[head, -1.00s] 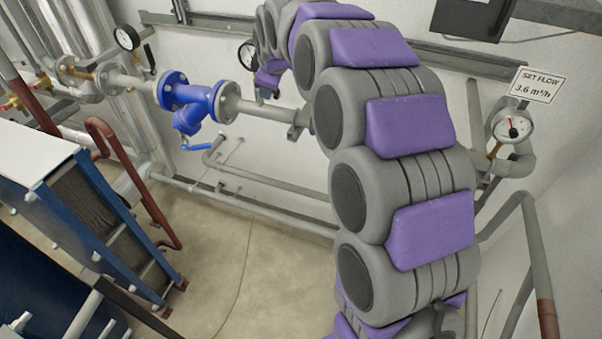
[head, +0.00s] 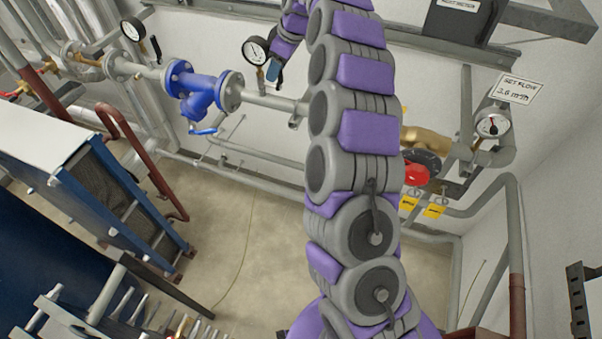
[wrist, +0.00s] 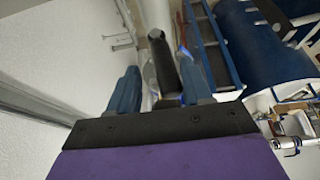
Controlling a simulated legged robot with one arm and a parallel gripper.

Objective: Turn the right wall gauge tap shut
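A round white-faced wall gauge (head: 256,50) stands on the grey wall pipe, right of the blue strainer, in the head view. My gripper (head: 273,72) is at its tap, just below and right of the dial, and partly hidden by my arm. In the wrist view the black tap lever (wrist: 160,55) stands between the two blue fingers of my gripper (wrist: 162,88). The fingers are apart, one on each side of the lever, with a visible gap on the left. Whether the right finger touches the lever is unclear. The tap body is mostly hidden.
Another gauge (head: 131,30) with a black lever is at the left. A flow gauge (head: 492,126) is at the far right, near a red knob (head: 416,174). The blue strainer (head: 200,92) is left of my gripper. Blue plate exchangers (head: 110,190) stand at the lower left.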

